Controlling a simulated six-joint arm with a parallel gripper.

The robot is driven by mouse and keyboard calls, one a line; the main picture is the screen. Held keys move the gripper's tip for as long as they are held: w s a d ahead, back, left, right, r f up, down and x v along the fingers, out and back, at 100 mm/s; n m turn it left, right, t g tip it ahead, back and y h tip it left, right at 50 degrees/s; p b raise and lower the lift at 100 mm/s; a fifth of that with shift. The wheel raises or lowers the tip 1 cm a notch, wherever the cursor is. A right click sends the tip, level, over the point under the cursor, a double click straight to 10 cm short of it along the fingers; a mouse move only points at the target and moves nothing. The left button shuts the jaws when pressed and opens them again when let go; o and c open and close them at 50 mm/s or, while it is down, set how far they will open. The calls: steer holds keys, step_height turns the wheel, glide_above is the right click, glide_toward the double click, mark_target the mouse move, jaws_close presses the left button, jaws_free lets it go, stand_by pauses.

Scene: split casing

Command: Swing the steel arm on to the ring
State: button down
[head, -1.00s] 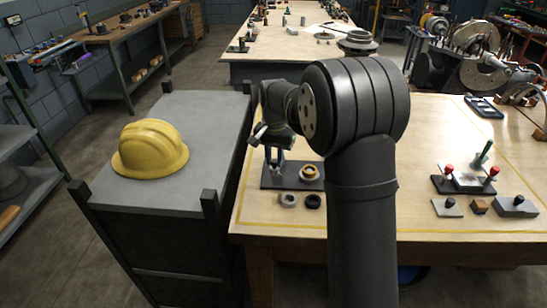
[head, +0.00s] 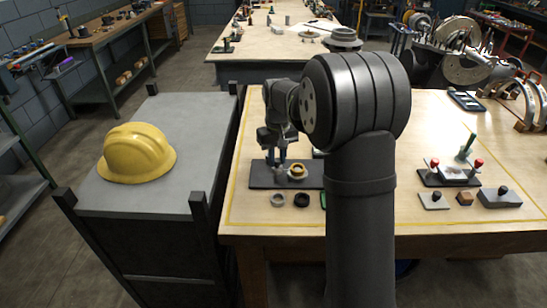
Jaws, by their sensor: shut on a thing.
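A dark base plate (head: 260,176) lies on the wooden table, left of my own arm. A tan-gold ring (head: 297,171) with a dark centre sits on the plate. My gripper (head: 279,162) points down over the plate, close on the left of the ring, and is shut on a small grey piece, the steel arm (head: 280,173). The fingers hide part of the steel arm. It is too small to tell whether its end touches the ring. My arm hides the plate's right end.
A grey ring (head: 277,200), a black ring (head: 302,200) and a partly hidden green piece lie in front of the plate. A fixture with red knobs (head: 450,173) and small blocks stand right. A yellow hard hat (head: 137,153) lies on the grey cabinet left.

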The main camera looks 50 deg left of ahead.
mark_target(279, 159)
steer(key=shift+w+n, duration=0.2)
steer(key=shift+n, duration=0.1)
stand_by(0.4)
steer(key=c, duration=1.3)
jaws_free()
steer(key=shift+o, duration=0.2)
step_height(279, 159, up, 18)
steer(key=shift+f, duration=0.25)
